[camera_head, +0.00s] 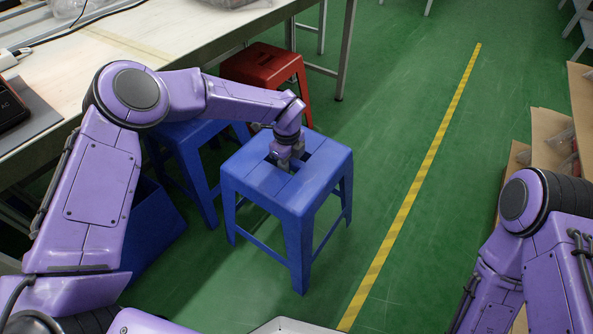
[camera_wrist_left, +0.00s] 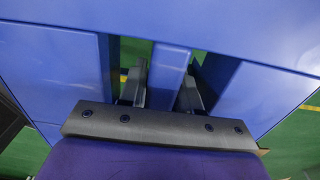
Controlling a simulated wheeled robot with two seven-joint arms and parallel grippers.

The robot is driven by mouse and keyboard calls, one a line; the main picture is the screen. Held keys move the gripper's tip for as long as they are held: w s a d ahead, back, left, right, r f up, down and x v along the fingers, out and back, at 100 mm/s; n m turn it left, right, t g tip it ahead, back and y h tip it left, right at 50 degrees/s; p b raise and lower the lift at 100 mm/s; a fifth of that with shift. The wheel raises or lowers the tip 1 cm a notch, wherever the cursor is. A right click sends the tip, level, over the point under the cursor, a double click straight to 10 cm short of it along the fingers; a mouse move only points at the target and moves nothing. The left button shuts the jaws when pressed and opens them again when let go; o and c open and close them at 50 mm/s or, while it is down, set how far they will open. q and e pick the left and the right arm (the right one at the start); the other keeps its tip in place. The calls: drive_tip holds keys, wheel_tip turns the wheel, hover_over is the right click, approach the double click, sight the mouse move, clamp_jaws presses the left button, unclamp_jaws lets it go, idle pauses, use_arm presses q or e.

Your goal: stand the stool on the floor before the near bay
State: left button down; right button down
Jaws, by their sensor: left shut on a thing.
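A blue stool (camera_head: 311,183) is upright in the middle of the head view, with slots in its seat. My left gripper (camera_head: 284,163) reaches down into the seat slots and is shut on the bar between them. In the left wrist view the two fingers (camera_wrist_left: 166,85) sit on either side of that blue bar (camera_wrist_left: 170,62), and the seat (camera_wrist_left: 250,90) fills most of the view. I cannot tell whether the legs touch the floor. My right gripper is not in view; only my right arm shows at the right.
A second blue stool (camera_head: 190,150) and a red stool (camera_head: 267,65) stand beside the workbench (camera_head: 140,45) on the left. A yellow striped line (camera_head: 418,190) runs along the green floor (camera_head: 400,90), which is clear there. Cardboard boxes (camera_head: 548,128) stand at the right.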

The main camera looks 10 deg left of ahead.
use_arm(q)
drive_tip(key=shift+w+f, duration=0.2)
drive_tip(key=shift+f, duration=0.05)
drive_tip(key=f+b, duration=0.3)
drive_tip(key=shift+w+f, duration=0.2)
drive_tip(key=shift+f, duration=0.05)
drive_tip(key=c, duration=0.8)
unclamp_jaws()
drive_tip(key=shift+s, duration=0.1)
